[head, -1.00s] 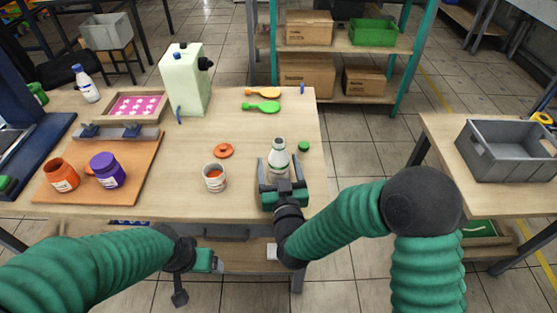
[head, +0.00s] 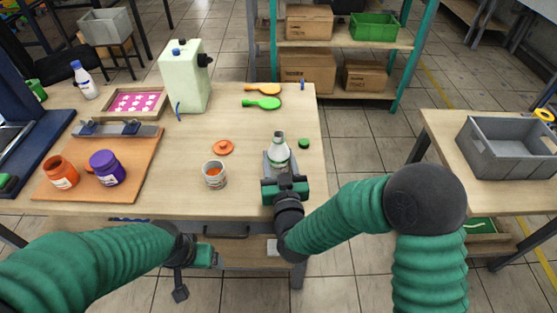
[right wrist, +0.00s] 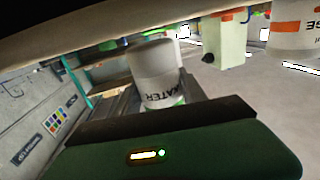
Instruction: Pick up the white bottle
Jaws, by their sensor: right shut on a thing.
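A clear jar (head: 214,176) with orange contents and an orange lid (head: 222,148) lie left of the bottle. A green cap (head: 304,143) lies to its right. A grey crate (head: 505,150) is on the right table.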

